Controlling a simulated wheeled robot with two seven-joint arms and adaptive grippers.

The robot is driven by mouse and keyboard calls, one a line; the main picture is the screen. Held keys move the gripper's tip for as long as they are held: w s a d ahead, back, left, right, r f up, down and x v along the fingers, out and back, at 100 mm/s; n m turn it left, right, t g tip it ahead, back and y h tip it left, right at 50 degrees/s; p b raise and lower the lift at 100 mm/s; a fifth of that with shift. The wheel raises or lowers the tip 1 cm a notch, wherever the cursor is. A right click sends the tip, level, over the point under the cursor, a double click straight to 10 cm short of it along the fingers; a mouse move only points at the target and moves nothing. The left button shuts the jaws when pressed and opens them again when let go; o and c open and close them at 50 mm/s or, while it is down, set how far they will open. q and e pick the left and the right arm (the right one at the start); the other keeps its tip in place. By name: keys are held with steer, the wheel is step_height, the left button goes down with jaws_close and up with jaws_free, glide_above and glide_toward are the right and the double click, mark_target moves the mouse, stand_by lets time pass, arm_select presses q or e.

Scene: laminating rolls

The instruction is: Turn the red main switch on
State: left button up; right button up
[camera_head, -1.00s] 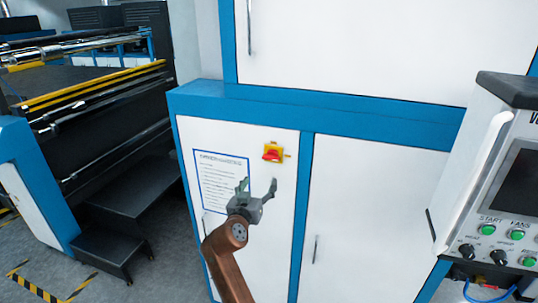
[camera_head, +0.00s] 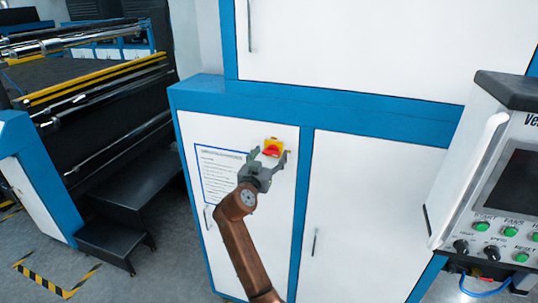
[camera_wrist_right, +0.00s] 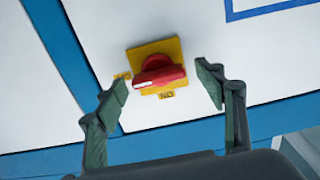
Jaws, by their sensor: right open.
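The red main switch (camera_head: 271,151) is a red knob on a yellow square plate (camera_head: 275,143), high on the white left door of the blue-framed cabinet. My right gripper (camera_head: 268,158) is open just in front of the switch. In the right wrist view its fingers (camera_wrist_right: 163,94) stand on either side of the knob, apart from it. My left gripper is not in view.
A blue-bordered notice (camera_head: 218,172) is on the same door, partly behind my right gripper. A control panel (camera_head: 500,190) with green buttons and black knobs stands at the right. A machine with rollers and dark steps (camera_head: 130,205) is at the left.

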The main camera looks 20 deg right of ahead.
steer(key=shift+c, duration=0.5)
steer(key=c, duration=0.9)
steer(key=shift+a, duration=0.15)
steer(key=shift+c, duration=0.8)
